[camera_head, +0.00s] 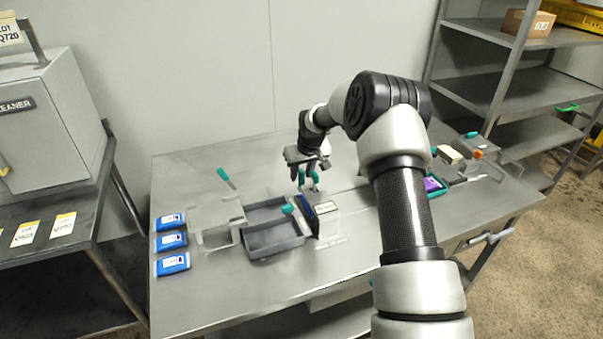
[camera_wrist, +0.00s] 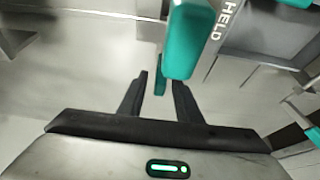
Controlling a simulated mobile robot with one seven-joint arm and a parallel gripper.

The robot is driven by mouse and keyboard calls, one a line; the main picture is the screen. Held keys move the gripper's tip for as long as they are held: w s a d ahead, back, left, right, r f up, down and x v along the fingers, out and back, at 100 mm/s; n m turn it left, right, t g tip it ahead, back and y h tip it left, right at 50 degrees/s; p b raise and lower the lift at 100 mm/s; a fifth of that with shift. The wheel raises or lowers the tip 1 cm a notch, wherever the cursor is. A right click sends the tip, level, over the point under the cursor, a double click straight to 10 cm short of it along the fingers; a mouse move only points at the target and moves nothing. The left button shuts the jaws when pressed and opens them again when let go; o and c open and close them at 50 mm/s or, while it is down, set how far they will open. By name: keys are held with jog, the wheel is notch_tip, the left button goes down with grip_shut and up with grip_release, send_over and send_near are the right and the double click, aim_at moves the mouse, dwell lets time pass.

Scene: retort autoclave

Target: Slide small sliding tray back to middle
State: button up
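A shallow dark grey tray (camera_head: 262,250) lies on the steel table, with a second grey tray (camera_head: 268,205) behind it. I cannot tell which part is the small sliding tray. A teal-topped handle (camera_head: 288,209) rises by the front tray's right end. My gripper (camera_head: 304,176) hangs above the table behind the small box, close to two more teal handles. In the wrist view its fingers (camera_wrist: 160,98) are apart. A slim teal handle (camera_wrist: 160,83) shows between them, with no grip visible. A larger teal handle (camera_wrist: 186,42) stands just beyond, partly cut off.
A white-faced box (camera_head: 327,222) stands right of the trays. A metal bracket (camera_head: 219,236) and blue packs (camera_head: 172,264) are to the left. A panel lettered HELD (camera_wrist: 225,22) shows in the wrist view.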

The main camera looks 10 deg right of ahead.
grip_shut()
jog(key=d, duration=0.4)
jog(key=w+d+b, duration=0.1)
jog(key=d, duration=0.3)
jog(key=w+d, duration=0.1)
jog(key=d, duration=0.3)
jog(key=shift+w+d+b, duration=0.2)
jog(key=shift+w+b, duration=0.05)
jog(key=shift+b, duration=0.1)
grip_release()
jog(key=shift+r, duration=0.1)
jog(key=v, duration=1.7)
jog(key=shift+p, duration=0.3)
jog(key=shift+r, duration=0.15)
